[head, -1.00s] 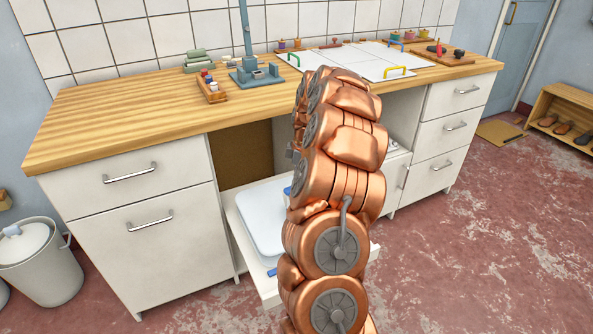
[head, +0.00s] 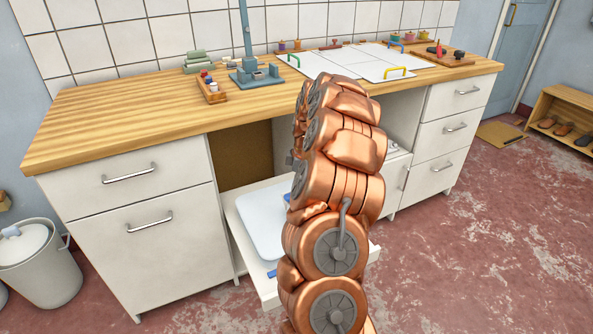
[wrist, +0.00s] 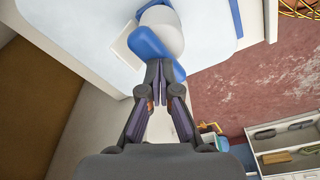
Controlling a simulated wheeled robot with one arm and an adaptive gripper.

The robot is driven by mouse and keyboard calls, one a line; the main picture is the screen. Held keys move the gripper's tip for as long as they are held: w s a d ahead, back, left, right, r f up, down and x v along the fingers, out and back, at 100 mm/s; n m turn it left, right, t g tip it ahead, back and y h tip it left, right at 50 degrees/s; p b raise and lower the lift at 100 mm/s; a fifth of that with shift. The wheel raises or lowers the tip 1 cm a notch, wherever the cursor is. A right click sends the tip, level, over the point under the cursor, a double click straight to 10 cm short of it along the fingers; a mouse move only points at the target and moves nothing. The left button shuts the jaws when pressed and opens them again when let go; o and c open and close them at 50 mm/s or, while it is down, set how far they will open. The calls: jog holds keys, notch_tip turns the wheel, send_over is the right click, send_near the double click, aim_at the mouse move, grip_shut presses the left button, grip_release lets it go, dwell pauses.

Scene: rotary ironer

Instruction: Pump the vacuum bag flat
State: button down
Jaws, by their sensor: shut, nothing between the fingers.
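A pale, flat-looking bag (head: 262,222) lies on a white pull-out shelf (head: 262,285) below the counter, partly behind my arm. Its pale surface also shows in the wrist view (wrist: 85,22). A blue and white rounded piece (wrist: 166,36), apparently the pump, stands at the top of the wrist view; only a small blue bit (head: 287,198) shows beside my arm in the head view. My gripper (wrist: 158,66) is shut and empty, with its fingertips at the piece's blue edge. I cannot tell whether they touch it. The head view hides my gripper behind my arm.
The wooden counter (head: 120,120) above holds a small tray (head: 211,90), a blue-grey stand (head: 255,74) and white boards (head: 350,62). Cabinets flank the shelf. A bin (head: 40,262) stands at left.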

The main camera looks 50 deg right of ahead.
dwell(0.4)
jog(key=shift+r+p, duration=0.45)
jog(key=shift+r, duration=1.8)
jog(key=shift+f, duration=0.15)
jog(key=shift+f+b, duration=0.9)
jog(key=shift+f, duration=1.95)
jog(key=shift+r, duration=0.15)
jog(key=shift+r+p, duration=0.5)
jog(key=shift+r, duration=1.65)
notch_tip(320, 180, up, 7)
jog(key=p, duration=0.2)
